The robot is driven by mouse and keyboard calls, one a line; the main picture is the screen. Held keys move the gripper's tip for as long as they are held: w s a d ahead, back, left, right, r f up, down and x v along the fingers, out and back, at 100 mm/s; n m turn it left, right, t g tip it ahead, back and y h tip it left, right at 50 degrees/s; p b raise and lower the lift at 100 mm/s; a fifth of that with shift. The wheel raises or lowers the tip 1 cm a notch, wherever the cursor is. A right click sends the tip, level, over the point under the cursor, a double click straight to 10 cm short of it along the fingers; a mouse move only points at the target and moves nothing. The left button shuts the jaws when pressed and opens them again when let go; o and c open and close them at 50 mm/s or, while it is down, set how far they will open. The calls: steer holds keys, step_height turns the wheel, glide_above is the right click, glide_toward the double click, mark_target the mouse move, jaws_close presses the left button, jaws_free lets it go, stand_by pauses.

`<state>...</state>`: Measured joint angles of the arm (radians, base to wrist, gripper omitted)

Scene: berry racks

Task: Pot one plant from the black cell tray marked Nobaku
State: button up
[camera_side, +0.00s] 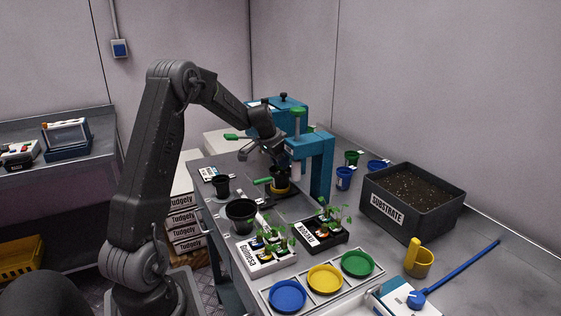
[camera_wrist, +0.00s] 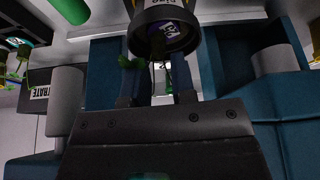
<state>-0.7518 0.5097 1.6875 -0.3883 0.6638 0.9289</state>
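The black cell tray marked Nobaku (camera_side: 330,238) holds several green seedlings and stands on the bench, right of a white cell tray (camera_side: 262,262) with seedlings. My gripper (camera_side: 272,160) is away from both trays, at the teal press, close above a dark pot on a yellow base (camera_side: 281,186). In the wrist view its two fingers (camera_wrist: 158,92) stand apart, with a green leaf (camera_wrist: 131,62) and thin dark strands beside and between them. A dark round pot-like rim (camera_wrist: 165,38) is just beyond the fingertips. Whether the fingers grip the plant is unclear.
The teal press (camera_side: 318,165) stands close beside my gripper. Black pots (camera_side: 241,213) are at the bench's left. Blue, yellow and green dishes (camera_side: 357,264) sit in front.

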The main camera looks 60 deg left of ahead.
steer(key=shift+r, duration=0.1)
stand_by(0.5)
steer(key=shift+r, duration=1.9)
steer(key=o, duration=0.6)
steer(key=shift+c, duration=0.2)
steer(key=shift+r, duration=0.1)
steer(key=shift+r, duration=2.9)
steer(key=shift+r, duration=0.1)
